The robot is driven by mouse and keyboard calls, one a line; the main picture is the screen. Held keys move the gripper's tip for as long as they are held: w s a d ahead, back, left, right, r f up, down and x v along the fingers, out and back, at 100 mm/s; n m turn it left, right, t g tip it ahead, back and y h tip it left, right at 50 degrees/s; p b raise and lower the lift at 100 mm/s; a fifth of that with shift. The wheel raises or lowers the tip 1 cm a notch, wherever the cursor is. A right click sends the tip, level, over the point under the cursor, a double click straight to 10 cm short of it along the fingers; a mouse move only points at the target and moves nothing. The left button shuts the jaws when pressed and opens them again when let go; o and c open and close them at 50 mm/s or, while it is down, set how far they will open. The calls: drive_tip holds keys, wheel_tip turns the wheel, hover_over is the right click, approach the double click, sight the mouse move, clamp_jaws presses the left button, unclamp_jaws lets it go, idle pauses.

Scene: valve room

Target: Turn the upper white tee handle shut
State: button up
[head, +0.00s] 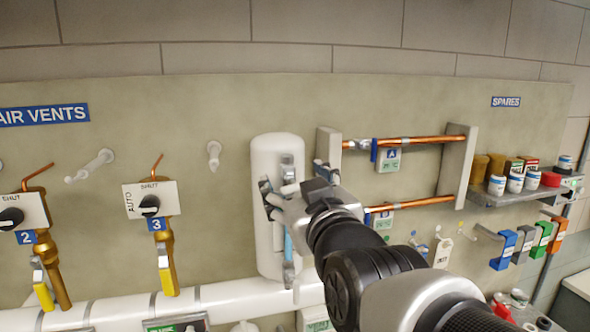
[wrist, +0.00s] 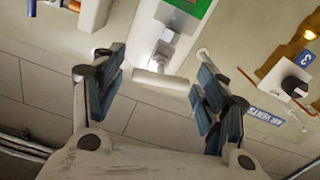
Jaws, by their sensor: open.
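The upper white tee handle (wrist: 160,82) shows in the wrist view as a short white bar on a pale stem, below a metal fitting (wrist: 164,47). The bar lies crosswise in the gap between my fingers, with space at both ends. My gripper (wrist: 158,70) is open, its blue-padded fingers on either side of the handle. In the head view my gripper (head: 276,196) is in front of the white cylinder (head: 276,147) with its gauge fittings. There my gripper and wrist cover most of the upper fitting, and the handle cannot be made out clearly.
Copper pipes (head: 420,141) on a bracket stand close right of my gripper. A spares shelf (head: 520,197) is farther right. Vent valve 3 (head: 152,199) and a white wall peg (head: 214,153) are to the left. A white pipe (head: 215,296) runs below.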

drive_tip(key=shift+w+r, duration=0.1)
drive_tip(key=shift+w, duration=0.05)
drive_tip(key=shift+c, duration=0.2)
drive_tip(key=shift+c, duration=0.7)
drive_tip(key=c, duration=0.9)
drive_tip(key=m+b, duration=0.1)
drive_tip(key=b, duration=0.2)
drive_tip(key=shift+f, duration=0.2)
drive_tip(key=shift+r+m+b, duration=0.15)
drive_tip(key=shift+m+b, duration=0.55)
